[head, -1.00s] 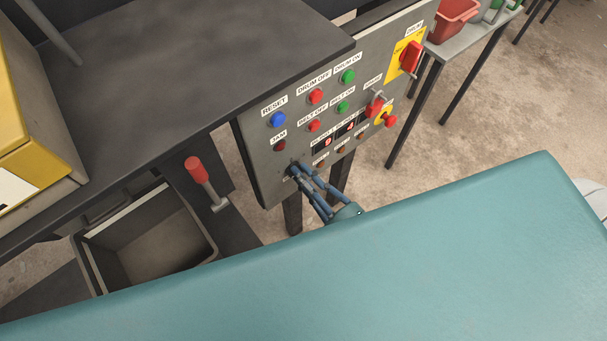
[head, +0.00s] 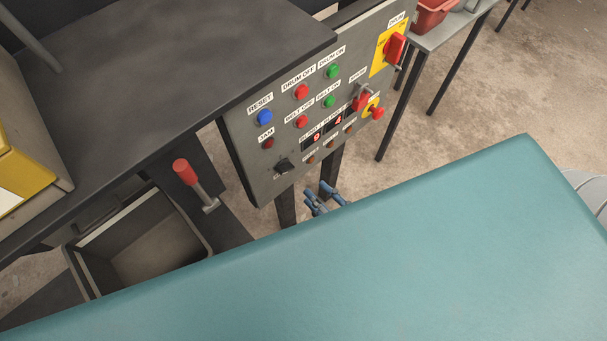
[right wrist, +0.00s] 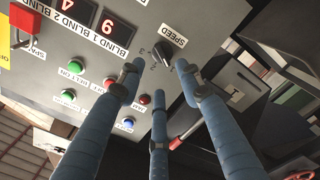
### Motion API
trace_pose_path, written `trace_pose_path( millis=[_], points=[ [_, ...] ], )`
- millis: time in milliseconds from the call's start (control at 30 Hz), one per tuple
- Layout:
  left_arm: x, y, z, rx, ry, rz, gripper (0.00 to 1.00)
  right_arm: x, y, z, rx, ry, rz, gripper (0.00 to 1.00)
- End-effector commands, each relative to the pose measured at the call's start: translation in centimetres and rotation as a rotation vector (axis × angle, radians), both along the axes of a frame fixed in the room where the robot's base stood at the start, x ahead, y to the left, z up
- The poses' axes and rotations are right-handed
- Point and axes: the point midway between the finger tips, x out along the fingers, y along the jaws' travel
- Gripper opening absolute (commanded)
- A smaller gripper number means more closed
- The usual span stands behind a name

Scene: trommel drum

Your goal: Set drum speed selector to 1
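The drum speed selector is a black knob (head: 283,166) at the lower left of the grey control panel. It also shows in the right wrist view (right wrist: 163,53), beside a label reading SPEED. The small marks around it are too small to read surely, so I cannot tell its setting. My right gripper (head: 323,198) has blue fingers and is below and to the right of the knob, clear of the panel. In the right wrist view its three fingers (right wrist: 158,74) are spread apart and empty, pointing towards the knob. My left gripper is not in view.
The control panel (head: 245,150) carries several buttons, displays and a red-on-yellow drum switch (head: 394,47). A dark tabletop (head: 150,80) adjoins it. A red-handled lever (head: 186,172) stands at left, near an open grey bin (head: 160,245). A teal surface (head: 400,250) fills the foreground.

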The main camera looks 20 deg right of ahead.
Motion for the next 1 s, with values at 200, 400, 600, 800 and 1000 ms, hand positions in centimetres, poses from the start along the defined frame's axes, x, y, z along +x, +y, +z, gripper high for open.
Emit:
trace_pose_path(
  millis=[200, 400, 600, 800, 1000],
  points=[
    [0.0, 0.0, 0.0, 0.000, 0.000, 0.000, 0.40, -2.7, -1.0, 0.0, 0.000, 0.001, 0.000, 0.35],
    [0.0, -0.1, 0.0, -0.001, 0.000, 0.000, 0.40, -3.3, -1.2, 0.0, -0.001, 0.000, 0.000, 0.35],
    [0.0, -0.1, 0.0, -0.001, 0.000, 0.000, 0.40, -3.2, -1.2, 0.0, -0.001, 0.000, 0.000, 0.35],
    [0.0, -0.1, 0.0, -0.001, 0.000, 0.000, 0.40, -3.2, -1.2, 0.0, 0.000, 0.000, 0.000, 0.35],
    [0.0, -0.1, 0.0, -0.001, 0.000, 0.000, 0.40, -2.9, -1.7, -4.0, 0.047, 0.102, -0.036, 0.35]
  ],
)
